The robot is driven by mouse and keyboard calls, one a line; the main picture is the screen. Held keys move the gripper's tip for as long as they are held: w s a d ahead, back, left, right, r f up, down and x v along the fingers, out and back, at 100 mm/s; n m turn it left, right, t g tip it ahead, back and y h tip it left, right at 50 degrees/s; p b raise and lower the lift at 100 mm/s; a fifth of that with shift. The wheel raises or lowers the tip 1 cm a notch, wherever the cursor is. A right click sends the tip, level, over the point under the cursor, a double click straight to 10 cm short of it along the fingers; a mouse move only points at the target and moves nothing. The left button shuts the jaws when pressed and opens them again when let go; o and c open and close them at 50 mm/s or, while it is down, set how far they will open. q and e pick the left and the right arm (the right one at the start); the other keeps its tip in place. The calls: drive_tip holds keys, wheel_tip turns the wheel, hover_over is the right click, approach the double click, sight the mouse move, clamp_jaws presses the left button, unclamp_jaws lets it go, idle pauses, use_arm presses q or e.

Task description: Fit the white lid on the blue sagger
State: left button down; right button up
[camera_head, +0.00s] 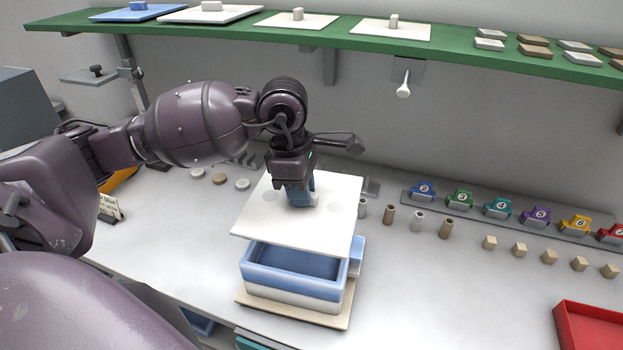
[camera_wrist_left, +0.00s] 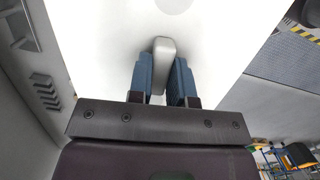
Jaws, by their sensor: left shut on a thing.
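The white lid (camera_head: 335,222) is a flat square plate, held by my left gripper (camera_head: 300,195) above the back part of the blue sagger. In the left wrist view the blue fingers of my left gripper (camera_wrist_left: 165,85) are shut on the lid's pale knob (camera_wrist_left: 163,55), and the white lid (camera_wrist_left: 100,40) spreads out beyond. The blue sagger (camera_head: 290,283) is an open box with a blue upper wall and white lower part. Its front and part of its inside show; the lid hides its back. My right gripper is not in view.
The sagger stands on a beige board (camera_head: 290,312) on the grey bench. Small cylinders (camera_head: 389,214) and cubes (camera_head: 520,250) lie to the right, before numbered coloured holders (camera_head: 498,208). A red tray (camera_head: 590,328) is at the right front. A green shelf (camera_head: 460,52) with other lids runs overhead.

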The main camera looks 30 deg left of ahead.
use_arm(q)
drive_tip(key=shift+s+f, duration=0.15)
drive_tip(key=shift+f, duration=0.1)
drive_tip(key=shift+f+b, duration=0.4)
drive_tip(key=shift+f, duration=0.2)
drive_tip(key=shift+f+b, duration=0.35)
drive_tip(key=shift+f, duration=0.8)
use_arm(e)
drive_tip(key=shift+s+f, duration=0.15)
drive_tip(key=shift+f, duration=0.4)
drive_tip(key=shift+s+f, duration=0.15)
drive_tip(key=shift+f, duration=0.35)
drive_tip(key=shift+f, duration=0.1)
use_arm(q)
drive_tip(key=shift+b, duration=0.35)
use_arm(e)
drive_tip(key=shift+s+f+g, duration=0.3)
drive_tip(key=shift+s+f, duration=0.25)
